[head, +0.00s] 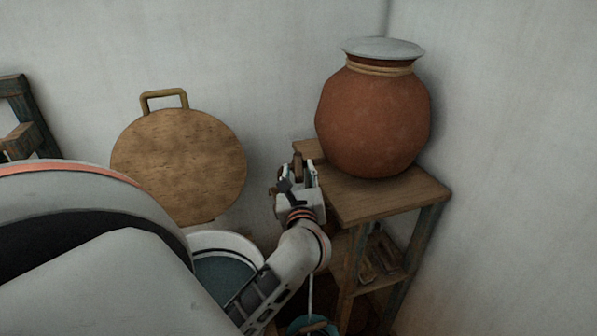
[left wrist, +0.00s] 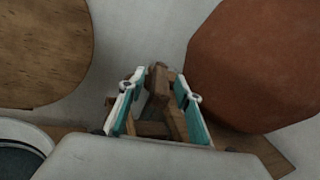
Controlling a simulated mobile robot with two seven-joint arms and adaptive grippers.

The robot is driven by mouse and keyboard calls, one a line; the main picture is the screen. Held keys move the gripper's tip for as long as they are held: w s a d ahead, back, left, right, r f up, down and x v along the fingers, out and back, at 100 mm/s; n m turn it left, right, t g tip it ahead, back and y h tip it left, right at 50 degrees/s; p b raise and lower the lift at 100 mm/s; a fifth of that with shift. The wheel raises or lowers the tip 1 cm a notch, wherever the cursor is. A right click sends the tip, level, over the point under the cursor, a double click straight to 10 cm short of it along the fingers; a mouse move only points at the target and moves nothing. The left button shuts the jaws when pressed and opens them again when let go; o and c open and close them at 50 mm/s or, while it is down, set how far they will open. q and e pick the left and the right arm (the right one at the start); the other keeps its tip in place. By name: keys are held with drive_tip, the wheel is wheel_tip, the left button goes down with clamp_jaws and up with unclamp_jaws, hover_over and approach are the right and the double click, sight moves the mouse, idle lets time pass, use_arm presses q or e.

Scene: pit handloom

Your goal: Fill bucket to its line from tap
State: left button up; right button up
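My left gripper (head: 298,172) is at the left edge of the wooden stand, beside the clay pot. In the left wrist view its two teal-padded fingers (left wrist: 158,100) are apart, with a brown wooden piece (left wrist: 158,80) between them. Gaps show beside the piece; I cannot tell whether it is the tap's handle. A teal bucket (head: 297,326) is partly in view at the bottom edge, below my arm. A thin pale line (head: 310,288) runs down toward it; I cannot tell whether it is water. The bucket's fill line is not visible. My right gripper is not in view.
The large clay pot (head: 372,118) with a pale lid stands on the wooden stand (head: 395,200). A round wooden board (head: 178,165) leans on the wall. A white tub (head: 235,238) with dark contents is partly behind my arm. Dark wooden framing (head: 15,105) is at far left.

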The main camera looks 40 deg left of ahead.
use_arm(q)
drive_tip(key=v, duration=1.2)
